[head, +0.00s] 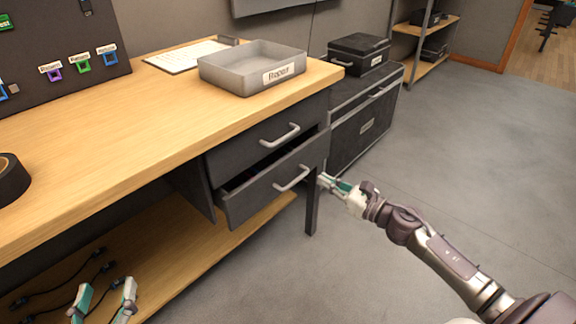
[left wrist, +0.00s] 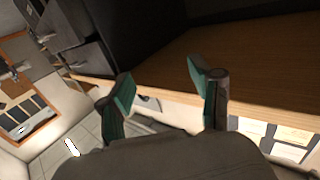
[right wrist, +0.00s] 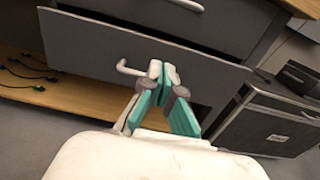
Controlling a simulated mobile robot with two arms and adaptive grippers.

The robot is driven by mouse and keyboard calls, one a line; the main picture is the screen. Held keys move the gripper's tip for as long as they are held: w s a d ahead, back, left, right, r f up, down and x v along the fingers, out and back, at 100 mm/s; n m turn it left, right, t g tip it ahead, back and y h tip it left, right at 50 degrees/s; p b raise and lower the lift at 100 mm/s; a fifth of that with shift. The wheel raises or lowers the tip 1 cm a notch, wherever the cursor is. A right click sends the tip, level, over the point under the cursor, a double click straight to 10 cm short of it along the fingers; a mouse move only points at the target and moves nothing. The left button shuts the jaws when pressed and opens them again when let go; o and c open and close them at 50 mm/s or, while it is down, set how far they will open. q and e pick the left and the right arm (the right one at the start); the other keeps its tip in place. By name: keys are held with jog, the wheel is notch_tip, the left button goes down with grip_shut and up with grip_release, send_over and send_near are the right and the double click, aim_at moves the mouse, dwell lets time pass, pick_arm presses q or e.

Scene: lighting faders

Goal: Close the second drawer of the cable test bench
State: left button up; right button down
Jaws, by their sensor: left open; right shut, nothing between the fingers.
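The cable test bench (head: 150,120) has two dark drawers one above the other at its right end. The upper drawer (head: 250,140) looks shut. The second, lower drawer (head: 248,204) is partly pulled out, with a dark gap above its front. My right gripper (head: 326,182) is shut and empty, close to the right end of that front. In the right wrist view its fingertips (right wrist: 162,72) are at the drawer front beside the pale handle (right wrist: 128,68); I cannot tell whether they touch. My left gripper (head: 103,300) is open and empty over the lower shelf; its fingers also show in the left wrist view (left wrist: 160,90).
A grey tray (head: 225,78) and a paper sheet (head: 185,56) lie on the bench top. A black roll (head: 10,180) is at the left edge. Black cables (head: 60,285) lie on the lower shelf. A black case (head: 365,125) stands right of the bench. The floor in front is clear.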

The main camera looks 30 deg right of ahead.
aim_at(288, 160)
jog(key=x, duration=0.9)
jog(key=shift+a+b, duration=0.1)
jog(key=shift+b, duration=0.2)
jog(key=shift+w+a, duration=0.3)
jog(key=shift+w, duration=0.4)
pick_arm(q)
jog(key=r+t, duration=0.1)
jog(key=r, duration=0.2)
jog(key=shift+d+t+h, duration=0.2)
jog(key=shift+t+h, duration=0.2)
